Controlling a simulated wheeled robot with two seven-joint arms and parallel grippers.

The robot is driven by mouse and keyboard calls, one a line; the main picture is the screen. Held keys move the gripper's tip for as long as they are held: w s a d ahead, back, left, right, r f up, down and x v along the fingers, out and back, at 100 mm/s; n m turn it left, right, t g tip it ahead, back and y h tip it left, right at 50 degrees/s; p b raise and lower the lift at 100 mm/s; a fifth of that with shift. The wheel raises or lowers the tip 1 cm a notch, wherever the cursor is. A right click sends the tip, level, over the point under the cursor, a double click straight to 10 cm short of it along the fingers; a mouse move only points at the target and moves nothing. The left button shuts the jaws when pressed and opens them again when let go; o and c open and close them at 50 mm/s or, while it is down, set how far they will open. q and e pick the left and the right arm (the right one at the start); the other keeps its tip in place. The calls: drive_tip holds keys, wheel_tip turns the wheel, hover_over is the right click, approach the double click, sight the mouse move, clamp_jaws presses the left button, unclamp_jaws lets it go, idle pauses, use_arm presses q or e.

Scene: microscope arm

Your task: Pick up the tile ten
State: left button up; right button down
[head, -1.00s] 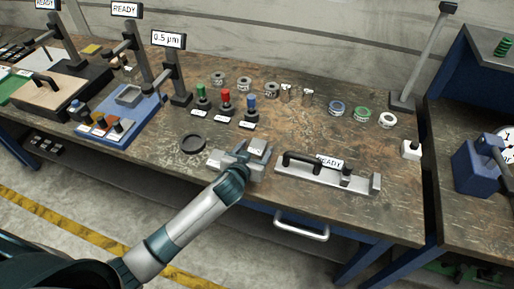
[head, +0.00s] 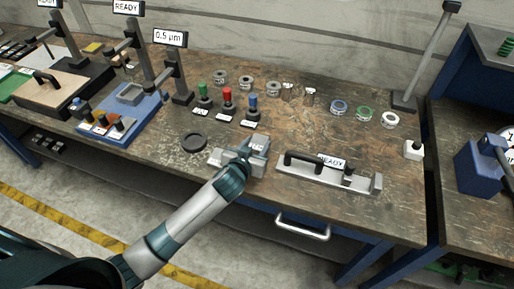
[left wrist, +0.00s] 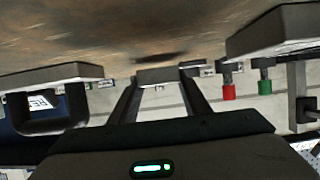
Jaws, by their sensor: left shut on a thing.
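My left gripper (head: 246,150) is over the front middle of the workbench, and its arm and wrist hide most of what is under it. In the left wrist view, which looks upside down, its two fingers (left wrist: 160,88) are shut on a small grey block, taken as the tile ten (left wrist: 158,77). A pale marking shows on the grey piece at the gripper in the head view, too small to read. Grey metal blocks (head: 222,159) lie beside the gripper. I cannot tell whether the tile touches anything below. My right gripper is not in view.
A dark ring (head: 193,142) lies just left of the gripper. A metal fixture with a black handle (head: 316,170) lies to the right. Green, red and blue knobbed pieces (head: 228,104) stand behind, with several rings (head: 363,114) farther back. The bench between them is clear.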

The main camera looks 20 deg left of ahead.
use_arm(q)
wheel_tip(320, 180, up, 3)
drive_tip(key=shift+d+f+b, duration=0.1)
drive_tip(key=shift+b, duration=0.2)
drive_tip(key=s+d+r+b, duration=0.2)
drive_tip(key=s+d+r, duration=0.3)
drive_tip(key=d, duration=0.5)
drive_tip(key=shift+s+r, duration=0.35)
drive_tip(key=shift+r, duration=0.5)
